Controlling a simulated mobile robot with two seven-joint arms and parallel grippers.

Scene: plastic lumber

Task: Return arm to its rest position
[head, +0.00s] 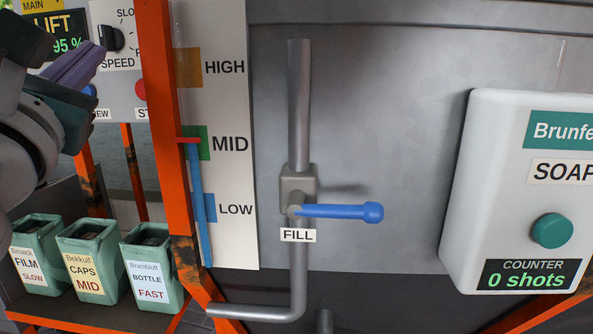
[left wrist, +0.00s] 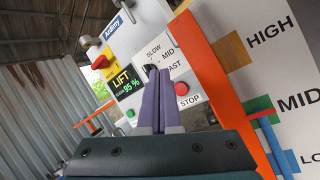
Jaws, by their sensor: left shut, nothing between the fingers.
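My left gripper (head: 78,66) is at the upper left of the head view, its purple fingers together with nothing between them. In the left wrist view its fingers (left wrist: 161,108) stand closed in front of the control panel (left wrist: 136,62). I cannot tell whether they touch the panel. In the head view part of the arm hides the panel's left side. The panel carries a black speed knob (head: 111,38) and a display reading LIFT 95 %. My right gripper is not in view.
An orange post (head: 166,120) stands just right of the left gripper. Beyond it are a level gauge (head: 196,190), a blue FILL lever (head: 340,212) and a soap dispenser (head: 470,190). Green bins (head: 152,270) stand below the arm.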

